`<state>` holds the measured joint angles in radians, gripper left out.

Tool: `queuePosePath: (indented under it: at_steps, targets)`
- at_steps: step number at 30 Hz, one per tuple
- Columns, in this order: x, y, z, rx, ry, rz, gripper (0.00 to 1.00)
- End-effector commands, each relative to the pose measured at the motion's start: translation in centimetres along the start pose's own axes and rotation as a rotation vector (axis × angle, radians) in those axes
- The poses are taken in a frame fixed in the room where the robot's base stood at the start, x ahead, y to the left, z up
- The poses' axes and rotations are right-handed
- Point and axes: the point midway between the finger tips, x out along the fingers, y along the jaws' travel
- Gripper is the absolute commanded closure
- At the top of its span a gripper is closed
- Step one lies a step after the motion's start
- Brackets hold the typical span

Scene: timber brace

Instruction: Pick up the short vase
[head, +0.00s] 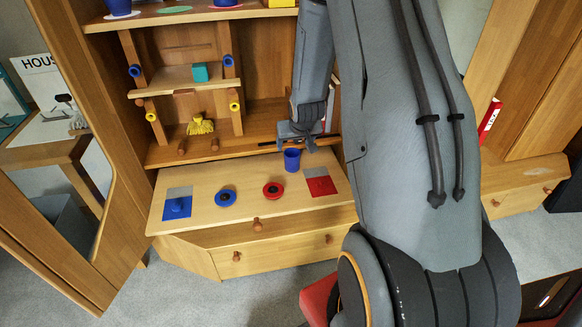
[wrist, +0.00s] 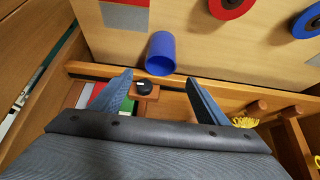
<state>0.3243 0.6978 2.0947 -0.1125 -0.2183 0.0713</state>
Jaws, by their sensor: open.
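A short blue vase (head: 292,160), shaped like a cup, stands on the pale wooden pull-out board (head: 245,222) near its back edge. In the wrist view the blue vase (wrist: 160,52) lies just beyond the fingertips, roughly centred between them. My gripper (head: 298,145) is open and empty, just above and behind the vase in the head view. In the wrist view both fingers of my gripper (wrist: 158,82) are spread apart, with no contact with the vase visible.
The board also holds a blue ring (head: 225,198), a red ring (head: 273,191), a red square (head: 319,182) and a blue square (head: 177,205). Cabinet shelves (head: 190,78) with pegs and a yellow brush (head: 200,126) stand behind. An open cabinet door (head: 120,170) is at left.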

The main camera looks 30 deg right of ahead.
Motion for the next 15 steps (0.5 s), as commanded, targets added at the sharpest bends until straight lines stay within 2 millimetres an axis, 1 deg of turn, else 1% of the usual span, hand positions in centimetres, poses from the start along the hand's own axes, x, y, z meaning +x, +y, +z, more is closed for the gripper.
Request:
queuePosePath:
  at_steps: [1,9,11,15]
  targets:
    - [0.6,0.1,0.0,0.002,0.004,0.001,0.31]
    - [3.0,0.1,0.1,0.001,0.004,0.001,0.31]
    - [3.5,0.1,0.4,0.001,0.003,0.000,0.31]
    - [5.2,0.1,1.2,0.000,0.002,0.000,0.31]
